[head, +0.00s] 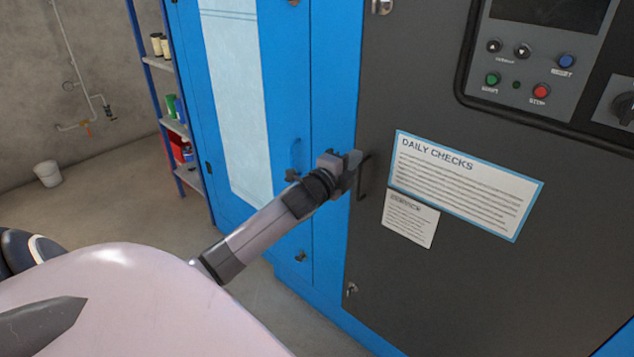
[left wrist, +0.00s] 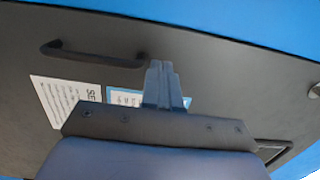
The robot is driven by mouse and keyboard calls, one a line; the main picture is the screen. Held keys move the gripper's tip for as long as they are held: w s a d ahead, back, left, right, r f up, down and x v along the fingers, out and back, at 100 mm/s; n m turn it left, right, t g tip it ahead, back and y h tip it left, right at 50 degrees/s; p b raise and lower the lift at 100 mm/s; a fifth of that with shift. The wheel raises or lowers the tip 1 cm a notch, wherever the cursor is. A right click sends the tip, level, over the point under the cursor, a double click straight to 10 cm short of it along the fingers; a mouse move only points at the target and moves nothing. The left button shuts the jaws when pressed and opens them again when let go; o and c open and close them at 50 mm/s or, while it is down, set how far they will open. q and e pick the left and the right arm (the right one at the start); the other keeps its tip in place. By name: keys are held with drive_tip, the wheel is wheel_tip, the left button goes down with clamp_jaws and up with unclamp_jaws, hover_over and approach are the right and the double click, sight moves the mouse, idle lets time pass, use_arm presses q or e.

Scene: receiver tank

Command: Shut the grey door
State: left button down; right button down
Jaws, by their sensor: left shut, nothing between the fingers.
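The grey door (head: 460,270) is a large dark panel on the blue cabinet, filling the right of the head view. It carries a "DAILY CHECKS" sheet (head: 465,185), a smaller sheet (head: 410,218) and a black bar handle (head: 362,178) near its left edge. From the head view I cannot tell whether it stands slightly ajar. My left gripper (head: 352,163) is shut and empty, just left of the handle, partly covering the door's left edge. In the left wrist view the shut fingers (left wrist: 162,78) point at the door (left wrist: 215,75), with the handle (left wrist: 95,55) to their left. My right gripper is not in view.
A control panel (head: 525,70) with buttons sits high on the door. A blue cabinet section (head: 330,110) with a pale panel (head: 238,100) adjoins on the left. Shelves (head: 165,65) and a white bucket (head: 47,174) stand farther left. Bare floor (head: 130,200) lies between.

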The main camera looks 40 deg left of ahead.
use_arm(q)
drive_tip(key=s, duration=1)
drive_tip(key=shift+d, duration=0.2)
drive_tip(key=shift+f, duration=0.1)
drive_tip(key=s+d+f+n+g+h+p, duration=0.2)
drive_tip(key=s+d+f+n+g+p, duration=0.1)
drive_tip(key=s+d+f+n, duration=0.4)
drive_tip(key=s+d+f+n+g+h+p, duration=0.2)
drive_tip(key=s+d+f+n+g+p, duration=0.2)
drive_tip(key=s+d+f+n, duration=0.3)
drive_tip(key=s+d+f, duration=0.3)
drive_tip(key=s+d, duration=0.4)
drive_tip(key=shift+d+p, duration=0.2)
drive_tip(key=shift+p, duration=0.2)
